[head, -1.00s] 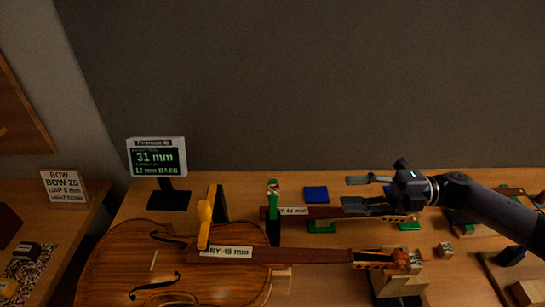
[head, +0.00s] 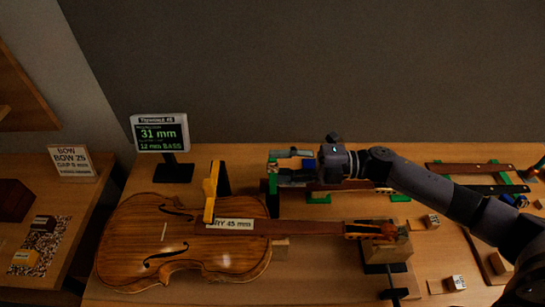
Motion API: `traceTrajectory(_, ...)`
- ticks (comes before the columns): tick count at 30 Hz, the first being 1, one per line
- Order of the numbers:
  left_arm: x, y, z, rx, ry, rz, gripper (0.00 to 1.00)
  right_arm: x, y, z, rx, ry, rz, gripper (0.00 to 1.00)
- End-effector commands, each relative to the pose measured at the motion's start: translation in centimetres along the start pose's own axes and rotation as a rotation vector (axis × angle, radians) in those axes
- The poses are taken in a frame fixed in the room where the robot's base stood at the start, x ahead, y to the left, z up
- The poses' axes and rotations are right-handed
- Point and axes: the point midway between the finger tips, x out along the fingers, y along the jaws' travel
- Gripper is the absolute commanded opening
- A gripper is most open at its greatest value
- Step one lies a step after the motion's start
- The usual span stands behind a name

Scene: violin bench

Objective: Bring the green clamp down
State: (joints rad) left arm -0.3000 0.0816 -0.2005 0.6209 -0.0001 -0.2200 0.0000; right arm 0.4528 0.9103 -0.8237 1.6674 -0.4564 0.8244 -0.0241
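The green clamp (head: 272,186) stands upright at the far end of the dark neck piece behind the violin, with a dark lower part. My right gripper (head: 283,167) is at its upper part, coming from the right. Its two fingers are apart, one farther back and one nearer, with their tips at the clamp. I cannot tell whether they touch it. The fingers and hand hide part of the clamp's top and the neck's label. My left gripper is not in view.
A violin (head: 190,240) lies in front with a yellow clamp (head: 210,195) and a labelled neck (head: 290,228). A display (head: 160,133) reading 31 mm stands at left. A block stand (head: 385,252) supports the scroll. Small wooden blocks and strips lie at right.

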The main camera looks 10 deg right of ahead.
Motion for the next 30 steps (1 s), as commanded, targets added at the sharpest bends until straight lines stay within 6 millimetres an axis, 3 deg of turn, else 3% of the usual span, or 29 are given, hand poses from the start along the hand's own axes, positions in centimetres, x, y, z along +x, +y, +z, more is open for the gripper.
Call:
traceTrajectory(6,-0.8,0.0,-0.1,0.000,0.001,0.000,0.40,1.9,0.1,0.0,-0.001,0.000,0.000,0.40)
traceTrajectory(15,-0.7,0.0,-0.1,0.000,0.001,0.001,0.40,2.0,-0.1,0.0,0.000,-0.001,-0.001,0.40)
traceTrajectory(30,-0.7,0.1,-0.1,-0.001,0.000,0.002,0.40,2.0,-0.1,0.0,0.000,-0.001,-0.001,0.07)
